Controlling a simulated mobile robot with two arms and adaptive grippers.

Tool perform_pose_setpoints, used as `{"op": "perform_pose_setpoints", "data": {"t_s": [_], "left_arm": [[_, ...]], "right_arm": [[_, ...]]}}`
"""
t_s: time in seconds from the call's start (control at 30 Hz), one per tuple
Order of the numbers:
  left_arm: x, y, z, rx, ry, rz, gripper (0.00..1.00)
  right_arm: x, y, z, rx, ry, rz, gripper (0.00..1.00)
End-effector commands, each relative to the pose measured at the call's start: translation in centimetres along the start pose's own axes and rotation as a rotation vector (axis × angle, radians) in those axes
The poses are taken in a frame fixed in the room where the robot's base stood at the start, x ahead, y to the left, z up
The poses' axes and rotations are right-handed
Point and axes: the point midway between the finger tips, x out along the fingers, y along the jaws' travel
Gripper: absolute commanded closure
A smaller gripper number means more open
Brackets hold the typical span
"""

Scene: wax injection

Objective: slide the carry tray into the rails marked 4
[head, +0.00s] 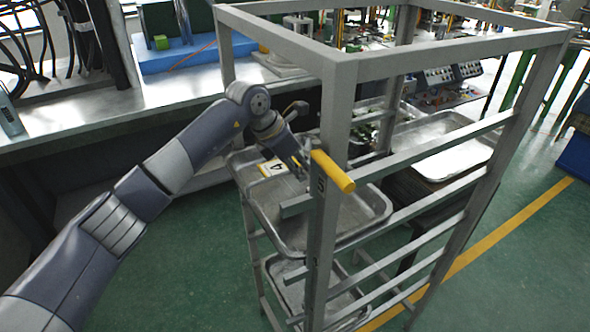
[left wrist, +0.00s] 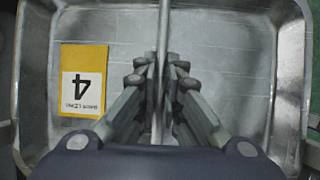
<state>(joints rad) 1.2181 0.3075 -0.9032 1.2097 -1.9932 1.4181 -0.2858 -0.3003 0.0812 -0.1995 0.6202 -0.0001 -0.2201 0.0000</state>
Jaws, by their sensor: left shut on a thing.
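The carry tray (head: 262,212) is a shallow grey metal pan with a yellow label (head: 272,168) reading 4. It lies partly within the grey rack (head: 334,120), its left end sticking out. My left gripper (head: 300,166) is over the tray beside the front post. In the left wrist view, my left gripper (left wrist: 160,92) is shut on a thin grey bar that runs lengthwise over the tray (left wrist: 225,18); the label (left wrist: 83,80) lies left of it. The bar's join to the tray is hidden. A mark like a 5 shows on the post; no rail mark 4 is readable. My right gripper is out of view.
A yellow cylinder (head: 332,171) juts out at the front post. Another tray (head: 322,290) sits lower in the rack. A further tray (head: 440,142) lies behind the rack's right side. A workbench (head: 130,105) stands behind my left arm. Open green floor lies at right.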

Motion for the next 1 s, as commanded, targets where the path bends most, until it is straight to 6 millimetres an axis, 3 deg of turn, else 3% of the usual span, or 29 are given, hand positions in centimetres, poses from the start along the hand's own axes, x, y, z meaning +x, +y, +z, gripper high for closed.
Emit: {"op": "perform_pose_setpoints", "data": {"t_s": [1.0], "left_arm": [[2.7, -0.1, 5.3, 0.002, -0.005, 0.001, 1.00]], "right_arm": [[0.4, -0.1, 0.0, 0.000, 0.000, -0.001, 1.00]]}}
